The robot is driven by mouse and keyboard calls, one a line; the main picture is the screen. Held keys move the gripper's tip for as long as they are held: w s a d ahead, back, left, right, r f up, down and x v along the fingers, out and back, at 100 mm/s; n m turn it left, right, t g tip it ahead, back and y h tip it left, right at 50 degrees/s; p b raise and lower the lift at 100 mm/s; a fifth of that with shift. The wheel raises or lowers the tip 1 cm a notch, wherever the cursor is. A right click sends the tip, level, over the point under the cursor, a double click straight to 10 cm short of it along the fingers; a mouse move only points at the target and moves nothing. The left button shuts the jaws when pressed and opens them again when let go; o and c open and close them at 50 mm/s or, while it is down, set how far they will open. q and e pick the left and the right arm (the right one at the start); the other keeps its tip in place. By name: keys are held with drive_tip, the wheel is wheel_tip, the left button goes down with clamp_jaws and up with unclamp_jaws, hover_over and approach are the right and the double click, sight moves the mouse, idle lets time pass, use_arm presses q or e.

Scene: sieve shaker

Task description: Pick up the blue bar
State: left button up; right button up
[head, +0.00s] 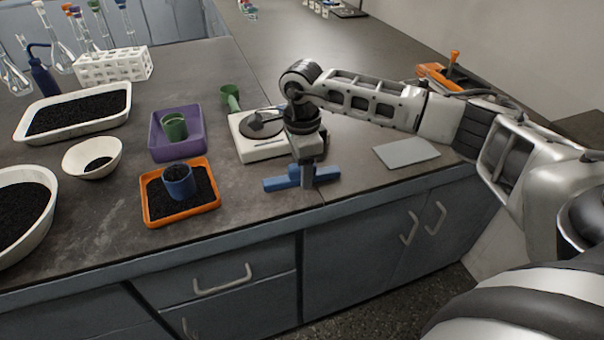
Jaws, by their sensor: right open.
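The blue bar (275,184) lies on the dark bench top near its front edge, right of the orange tray. My right gripper (302,180) comes down from above at the bar, its fingers pointing down over the bar's middle and hiding part of it. Its jaws are open. I cannot tell whether the fingers touch the bar. My left gripper is not in view.
A white scale (255,148) stands just behind my gripper. An orange tray (150,218) with dark grains holds a blue cup (179,188). A purple tray (158,155) holds a green cup (174,128). A grey plate (406,153) lies to the right.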

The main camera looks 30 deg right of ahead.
clamp_jaws()
drive_tip(key=shift+r, duration=0.2)
